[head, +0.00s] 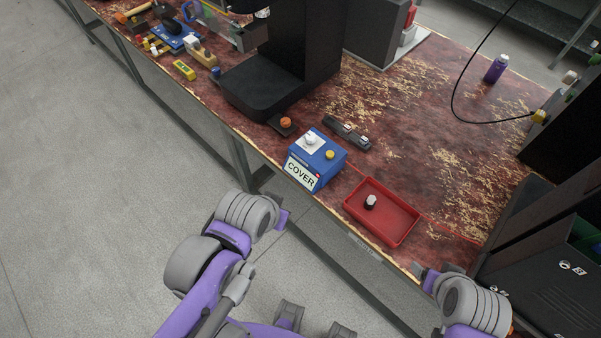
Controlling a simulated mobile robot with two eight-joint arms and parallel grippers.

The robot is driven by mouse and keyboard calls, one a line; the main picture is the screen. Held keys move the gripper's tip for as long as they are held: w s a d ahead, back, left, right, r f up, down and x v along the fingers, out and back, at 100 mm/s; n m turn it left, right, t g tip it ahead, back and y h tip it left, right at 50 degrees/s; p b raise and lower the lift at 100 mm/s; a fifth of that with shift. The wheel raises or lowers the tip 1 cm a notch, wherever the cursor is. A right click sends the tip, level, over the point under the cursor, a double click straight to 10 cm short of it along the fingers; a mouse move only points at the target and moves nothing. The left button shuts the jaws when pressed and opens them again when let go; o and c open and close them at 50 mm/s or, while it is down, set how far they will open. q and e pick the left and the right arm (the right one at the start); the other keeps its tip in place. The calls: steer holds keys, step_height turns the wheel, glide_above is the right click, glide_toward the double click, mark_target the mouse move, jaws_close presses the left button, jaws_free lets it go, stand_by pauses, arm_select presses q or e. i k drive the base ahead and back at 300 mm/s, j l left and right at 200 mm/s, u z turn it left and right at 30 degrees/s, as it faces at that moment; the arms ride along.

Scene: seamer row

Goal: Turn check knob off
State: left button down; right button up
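A blue control box (325,164) stands near the front edge of the worn red table. Its front plate reads COVER. A white knob (311,139) and a yellow button (330,155) sit on its top. No label reading "check" is legible, and the knob's exact setting is too small to tell. My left gripper (282,218) is in front of the table edge, below the box and apart from it. My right gripper (425,274) is at the front edge, right of the red tray. Neither gripper visibly holds anything; their finger gaps are unclear.
A red tray (398,229) holds a small black-and-white cylinder (370,201). An orange-topped button (286,123) and a dark double block (346,134) lie behind the box. A black machine (270,85) stands farther back. A purple bottle (496,68) stands back right.

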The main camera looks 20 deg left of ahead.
mark_target(311, 138)
steer(key=i+j+u, duration=0.1)
steer(key=u, duration=1.3)
steer(key=i+u, duration=0.2)
steer(key=i+j, duration=0.05)
steer(key=i, duration=0.05)
